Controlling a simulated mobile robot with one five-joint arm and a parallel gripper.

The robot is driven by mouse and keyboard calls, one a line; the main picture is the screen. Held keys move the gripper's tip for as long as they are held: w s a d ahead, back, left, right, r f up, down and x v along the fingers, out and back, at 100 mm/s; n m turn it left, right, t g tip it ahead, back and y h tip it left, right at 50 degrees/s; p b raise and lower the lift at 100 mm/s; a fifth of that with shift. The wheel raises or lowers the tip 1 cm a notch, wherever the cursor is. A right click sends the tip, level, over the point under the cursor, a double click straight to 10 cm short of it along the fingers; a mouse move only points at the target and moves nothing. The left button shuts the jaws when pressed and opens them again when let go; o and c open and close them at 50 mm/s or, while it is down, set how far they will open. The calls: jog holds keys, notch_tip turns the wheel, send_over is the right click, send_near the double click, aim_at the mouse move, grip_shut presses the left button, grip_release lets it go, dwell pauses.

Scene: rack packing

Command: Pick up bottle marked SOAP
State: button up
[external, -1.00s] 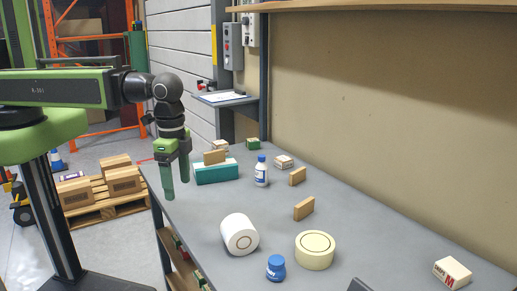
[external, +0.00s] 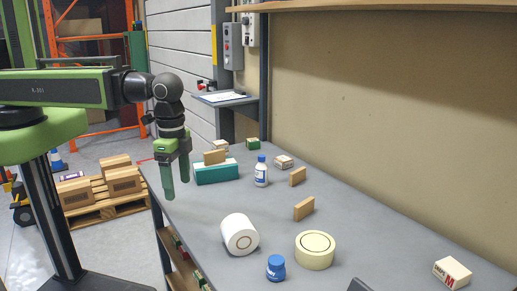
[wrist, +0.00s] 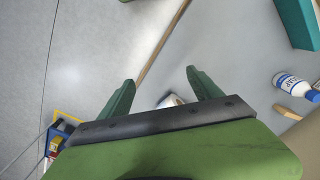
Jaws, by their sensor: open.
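I cannot tell which one is marked SOAP. My gripper (external: 176,184) points down, open and empty, over the table's left edge. It is to the left of the white bottle and apart from it.
The teal box (external: 217,175) with a wooden block on it stands right of my gripper. Wooden blocks (external: 304,208), a white roll (external: 240,236), a cream roll (external: 315,252) and small cartons (external: 452,272) are spread about. The table's left middle is clear.

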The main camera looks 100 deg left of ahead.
dwell(0.3)
jog(key=shift+c, duration=0.6)
